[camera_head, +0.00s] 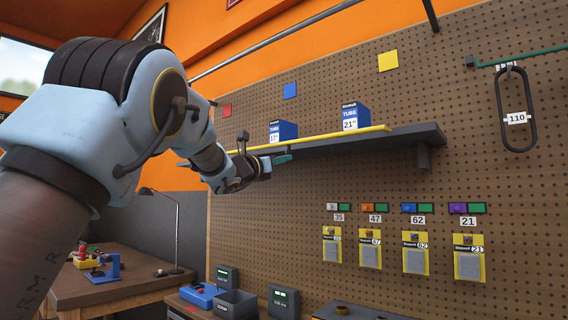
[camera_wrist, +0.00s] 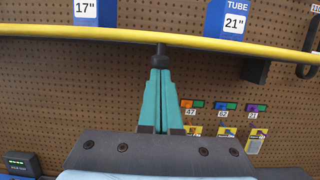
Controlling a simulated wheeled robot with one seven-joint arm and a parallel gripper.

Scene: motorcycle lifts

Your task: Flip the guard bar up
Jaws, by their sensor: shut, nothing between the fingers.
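The guard bar is a long yellow bar (camera_head: 335,135) along the front edge of a dark shelf (camera_head: 415,137) on the pegboard wall. It also crosses the upper part of the wrist view (camera_wrist: 110,35). My gripper (camera_head: 286,158) is at the left part of the shelf, just below the bar. In the wrist view its teal fingers (camera_wrist: 160,70) are shut together and empty, pointing at the bar. A small dark piece (camera_wrist: 160,50) sits between the fingertips and the bar's underside. I cannot tell whether the tips touch the bar.
Two blue tube boxes stand on the shelf, one marked 17" (camera_wrist: 86,8) and one marked 21" (camera_head: 350,117). Labelled yellow packets (camera_head: 415,255) hang below right. A workbench (camera_head: 110,278) with a lamp is lower left. A black loop (camera_head: 504,100) hangs at right.

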